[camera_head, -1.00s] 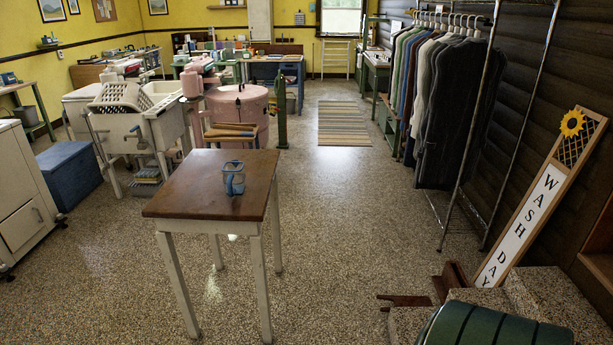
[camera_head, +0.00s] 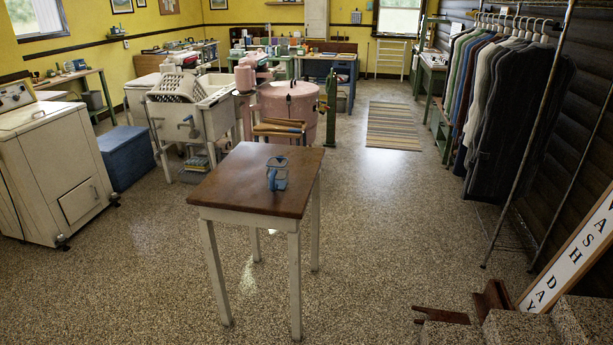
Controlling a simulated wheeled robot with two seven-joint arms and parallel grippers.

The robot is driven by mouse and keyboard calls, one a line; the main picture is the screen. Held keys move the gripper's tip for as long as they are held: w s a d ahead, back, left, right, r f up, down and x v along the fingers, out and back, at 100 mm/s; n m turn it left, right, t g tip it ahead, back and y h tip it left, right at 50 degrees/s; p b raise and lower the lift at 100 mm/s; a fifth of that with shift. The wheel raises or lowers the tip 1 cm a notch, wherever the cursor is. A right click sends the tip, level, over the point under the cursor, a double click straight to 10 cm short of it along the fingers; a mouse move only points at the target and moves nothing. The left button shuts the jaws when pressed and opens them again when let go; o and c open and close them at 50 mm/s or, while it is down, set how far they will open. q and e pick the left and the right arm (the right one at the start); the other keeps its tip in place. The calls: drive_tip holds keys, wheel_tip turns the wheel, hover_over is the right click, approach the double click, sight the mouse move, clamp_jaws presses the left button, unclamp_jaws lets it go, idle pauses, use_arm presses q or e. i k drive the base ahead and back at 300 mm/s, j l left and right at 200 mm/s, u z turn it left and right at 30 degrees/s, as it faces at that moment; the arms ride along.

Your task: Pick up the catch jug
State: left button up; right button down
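The catch jug (camera_head: 277,174) is a small clear vessel with a blue handle and blue base. It stands upright on the brown top of a small wooden table (camera_head: 240,190) with pale legs, a little right of the tabletop's middle. Nothing touches or covers the jug. Neither of my grippers shows in the head view.
The floor around the table is clear. A white washer (camera_head: 50,165) stands at left, with a blue chest (camera_head: 128,157) beyond it. A pink round tub (camera_head: 287,108) is behind the table. A clothes rack (camera_head: 520,110) and stone steps (camera_head: 560,325) are at right.

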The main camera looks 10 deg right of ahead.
sight(277, 167)
drive_tip(key=i+j+z, duration=0.1)
drive_tip(key=i+j, duration=0.2)
drive_tip(key=i+j+z, duration=0.1)
drive_tip(key=i+j, duration=0.2)
drive_tip(key=i+j+z, duration=0.1)
drive_tip(key=i+j, duration=0.2)
drive_tip(key=i+j+z, duration=0.1)
drive_tip(key=i+j, duration=0.15)
drive_tip(key=j, duration=0.2)
drive_tip(key=i+j+z, duration=0.1)
drive_tip(key=i+j, duration=0.45)
drive_tip(key=j, duration=0.3)
drive_tip(key=i+j+z, duration=0.15)
drive_tip(key=j, duration=0.25)
drive_tip(key=i, duration=0.1)
